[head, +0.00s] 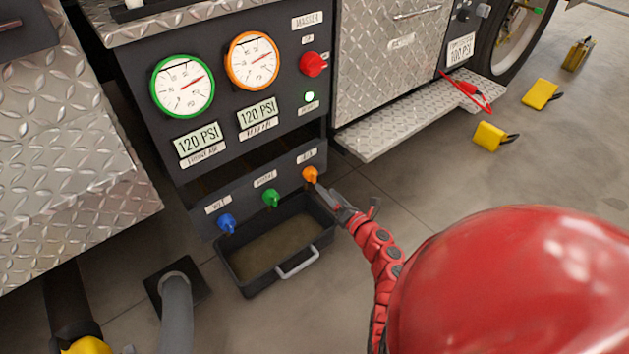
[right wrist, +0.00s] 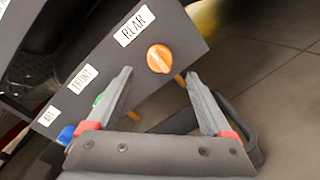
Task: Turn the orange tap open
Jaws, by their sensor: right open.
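The orange tap (head: 311,175) is at the right end of a row of three on the low dark panel. In the right wrist view the orange tap (right wrist: 160,59) shows its round slotted face under the label REAR. My right gripper (head: 325,188) is open just in front of and below the orange tap. In the right wrist view its two fingers (right wrist: 160,90) are spread wide, with the tap beyond and between their tips and nothing held. The green tap (head: 271,198) and the blue tap (head: 227,224) are to the left. My left gripper is not in view.
A black tray (head: 298,262) with a grey handle stands under the taps. Two gauges (head: 182,86) and 120 PSI displays are above, with a red knob (head: 313,64). A metal step (head: 425,115) juts out at right. Yellow blocks (head: 490,136) lie on the floor.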

